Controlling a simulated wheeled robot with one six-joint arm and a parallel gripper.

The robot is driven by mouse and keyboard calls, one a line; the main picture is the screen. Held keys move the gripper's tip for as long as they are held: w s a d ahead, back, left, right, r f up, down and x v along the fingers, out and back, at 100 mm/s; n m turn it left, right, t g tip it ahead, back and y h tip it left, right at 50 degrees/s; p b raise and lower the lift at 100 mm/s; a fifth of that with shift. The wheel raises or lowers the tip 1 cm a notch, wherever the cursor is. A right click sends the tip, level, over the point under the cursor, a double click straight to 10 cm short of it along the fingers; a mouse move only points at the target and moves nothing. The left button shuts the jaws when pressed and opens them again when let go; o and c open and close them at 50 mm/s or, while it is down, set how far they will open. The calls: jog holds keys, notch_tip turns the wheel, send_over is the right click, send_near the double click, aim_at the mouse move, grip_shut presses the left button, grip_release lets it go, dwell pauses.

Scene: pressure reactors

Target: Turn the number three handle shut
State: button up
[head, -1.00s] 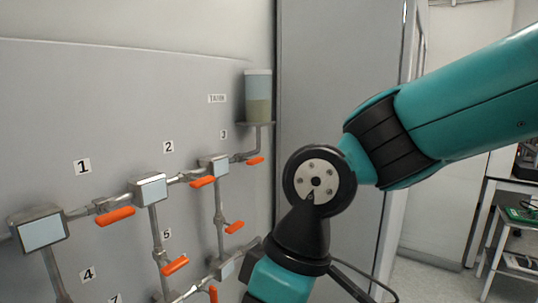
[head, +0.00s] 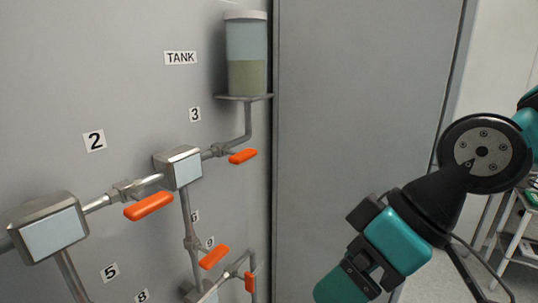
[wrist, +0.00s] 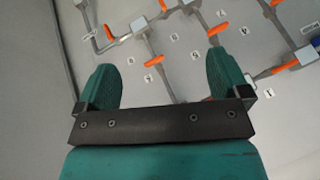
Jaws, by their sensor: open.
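The number three handle (head: 242,156) is an orange lever on the pipe below the tank, right of the label 3 (head: 195,114). It points right and slightly up, roughly along its pipe. My gripper (wrist: 163,68) is open and empty in the wrist view, its two teal fingers wide apart. In the head view my gripper (head: 345,285) hangs at the lower right, clear of the handle and apart from the pipes. The wrist view shows several orange handles beyond the fingers; I cannot tell which is number three.
The tank (head: 247,55) stands on a small shelf above the handle. A grey box (head: 178,167) joins the pipes left of it. The number two handle (head: 149,206) and lower orange handles stick out nearby. A grey panel (head: 350,110) stands right of the pipes, with free room before it.

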jog(key=w+a+n+t+y+b, duration=0.2)
jog(key=w+t+y+b, duration=0.15)
jog(key=w, duration=0.35)
jog(key=t+y+b, duration=0.3)
jog(key=t+y, duration=0.1)
jog(key=t, duration=0.2)
send_near(249, 155)
jog(key=p+x, duration=0.7)
jog(key=x, duration=0.3)
jog(key=shift+w+a+r, duration=0.15)
jog(key=shift+a, duration=0.05)
jog(key=shift+w+a+p, duration=0.3)
jog(key=shift+a+p, duration=0.05)
jog(key=shift+c, duration=0.2)
jog(key=c, duration=0.9)
